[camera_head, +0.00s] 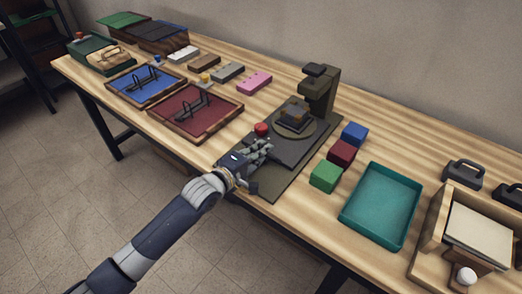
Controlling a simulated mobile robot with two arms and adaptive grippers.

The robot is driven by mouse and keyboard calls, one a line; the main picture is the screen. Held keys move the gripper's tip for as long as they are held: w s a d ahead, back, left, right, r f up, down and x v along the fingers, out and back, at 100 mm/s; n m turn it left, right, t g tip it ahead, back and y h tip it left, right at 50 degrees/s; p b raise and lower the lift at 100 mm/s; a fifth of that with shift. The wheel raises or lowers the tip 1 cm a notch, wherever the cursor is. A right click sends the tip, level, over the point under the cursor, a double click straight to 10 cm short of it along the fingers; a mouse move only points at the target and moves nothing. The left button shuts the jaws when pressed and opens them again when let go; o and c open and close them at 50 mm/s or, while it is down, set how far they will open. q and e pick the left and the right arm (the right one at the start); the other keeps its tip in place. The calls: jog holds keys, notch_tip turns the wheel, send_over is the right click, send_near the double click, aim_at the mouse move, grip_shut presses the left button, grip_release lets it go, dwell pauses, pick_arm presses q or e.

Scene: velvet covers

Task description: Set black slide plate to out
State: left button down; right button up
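The black slide plate (287,150) lies flat on the dark base (284,183) of a press-like machine (321,90). A round disc with a small dark block (294,114) on it sits toward the plate's far end, below the machine's head. My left gripper (264,155) is at the plate's near left end, low over the base, with its fingers toward the plate. I cannot tell whether it touches the plate or how far its fingers are apart. The hand hides part of the plate's near end. My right gripper is not in view.
A red knob (261,128) stands just beyond my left gripper. Green (325,176), dark red (342,152) and blue (355,134) blocks and a teal tray (381,205) lie to the right. A maroon tray (196,111) with handles lies to the left.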

pick_arm(q)
jog(key=p+v, duration=0.2)
jog(key=v, duration=0.1)
jog(key=f+p+v, duration=0.1)
jog(key=p+v, duration=0.1)
jog(key=v, duration=0.1)
jog(key=f+p+v, duration=0.1)
jog(key=p+v, duration=0.1)
jog(key=v, duration=0.2)
jog(key=shift+s+a+f, duration=0.1)
jog(key=shift+s+a, duration=0.1)
jog(key=shift+s, duration=0.05)
jog(key=shift+s+a, duration=0.1)
jog(key=shift+s, duration=0.1)
jog(key=shift+f, duration=0.15)
jog(key=c, duration=2)
grip_release()
jog(key=shift+s+a, duration=0.2)
jog(key=v, duration=1.2)
